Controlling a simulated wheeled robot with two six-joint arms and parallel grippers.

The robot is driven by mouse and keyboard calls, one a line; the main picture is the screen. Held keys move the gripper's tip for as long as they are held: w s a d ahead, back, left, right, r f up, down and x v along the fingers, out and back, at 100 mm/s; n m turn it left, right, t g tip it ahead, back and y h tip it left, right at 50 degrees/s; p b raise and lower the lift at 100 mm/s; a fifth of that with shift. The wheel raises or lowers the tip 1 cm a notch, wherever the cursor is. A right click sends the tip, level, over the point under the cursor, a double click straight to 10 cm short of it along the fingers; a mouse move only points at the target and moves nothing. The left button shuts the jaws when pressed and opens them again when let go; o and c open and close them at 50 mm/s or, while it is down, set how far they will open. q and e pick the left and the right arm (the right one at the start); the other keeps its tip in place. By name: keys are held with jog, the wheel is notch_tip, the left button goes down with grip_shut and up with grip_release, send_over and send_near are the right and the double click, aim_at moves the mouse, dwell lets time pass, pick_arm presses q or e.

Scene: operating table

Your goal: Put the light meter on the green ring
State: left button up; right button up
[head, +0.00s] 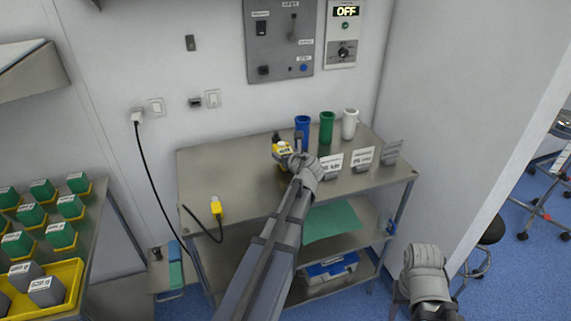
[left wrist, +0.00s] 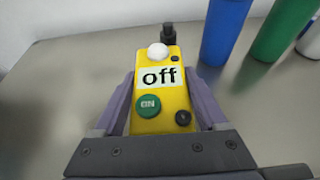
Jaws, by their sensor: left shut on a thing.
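The light meter is a yellow box (left wrist: 160,87) with a white dome, a green ON button and a label reading "off". It also shows in the head view (head: 281,149), over the back middle of the steel table. My left gripper (left wrist: 165,105) is shut on it, one finger on each side. The same gripper shows in the head view (head: 288,157). I cannot tell whether the meter touches the table. I make out no green ring in either view. My right arm's end (head: 425,262) is at the lower right, away from the table; its fingers cannot be made out.
Blue (head: 302,127), green (head: 326,128) and white (head: 349,124) cups stand at the table's back right. Small label signs (head: 332,163) stand in front of them. A yellow corded device (head: 216,207) lies at the front left. The table's left half (head: 220,170) is mostly clear.

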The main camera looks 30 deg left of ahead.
pick_arm(q)
jog(key=shift+f+b, duration=0.7)
jog(key=shift+f, duration=0.5)
pick_arm(e)
jog(key=shift+f, duration=1.2)
pick_arm(q)
jog(key=shift+f, duration=0.1)
jog(key=shift+f, duration=0.15)
jog(key=o, duration=1.5)
pick_arm(e)
jog(key=shift+f, duration=0.15)
pick_arm(q)
jog(key=shift+r, duration=0.4)
jog(key=p+v, duration=0.4)
jog(key=v, duration=0.6)
jog(key=shift+s+d+r, duration=0.15)
jog(key=shift+s+d, duration=0.05)
jog(key=shift+s, duration=0.05)
jog(key=shift+s+d+r+p, duration=0.1)
jog(key=shift+s+d+p, duration=0.25)
jog(key=shift+d, duration=0.1)
pick_arm(e)
jog(key=shift+r, duration=2.45)
